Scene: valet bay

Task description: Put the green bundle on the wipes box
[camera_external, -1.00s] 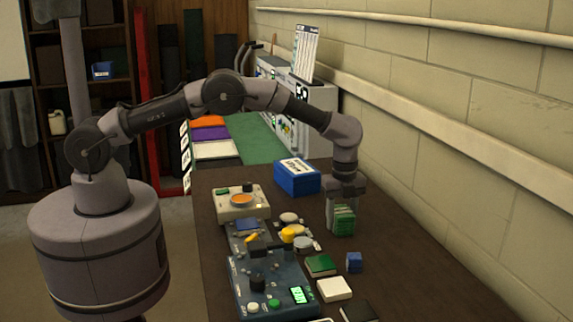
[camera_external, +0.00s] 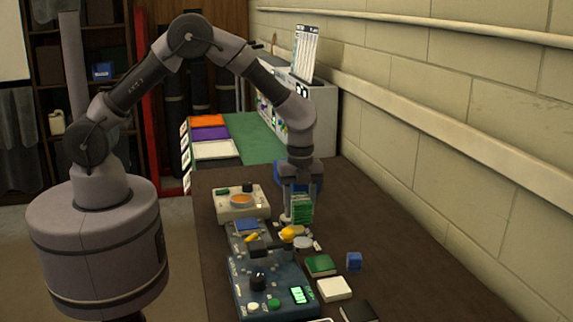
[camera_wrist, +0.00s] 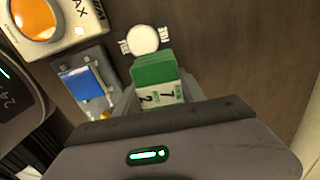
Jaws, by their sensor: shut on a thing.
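My gripper (camera_external: 301,218) is shut on the green bundle (camera_external: 302,209), a stack of green pieces held upright above the brown bench. In the wrist view the green bundle (camera_wrist: 154,76) shows a green top and white labels with dark digits between my fingers. A blue box (camera_external: 279,175) with a white label in the earlier frame, probably the wipes box, stands behind my gripper. My gripper hides most of it, including its label. It does not show in the wrist view.
A cream device with an orange disc (camera_external: 241,200) stands left of my gripper. Yellow items (camera_external: 291,232) and a pale round disc (camera_external: 303,243) lie just in front. A dark control unit (camera_external: 270,285) is nearer. The bench's right side is mostly clear, beside the wall.

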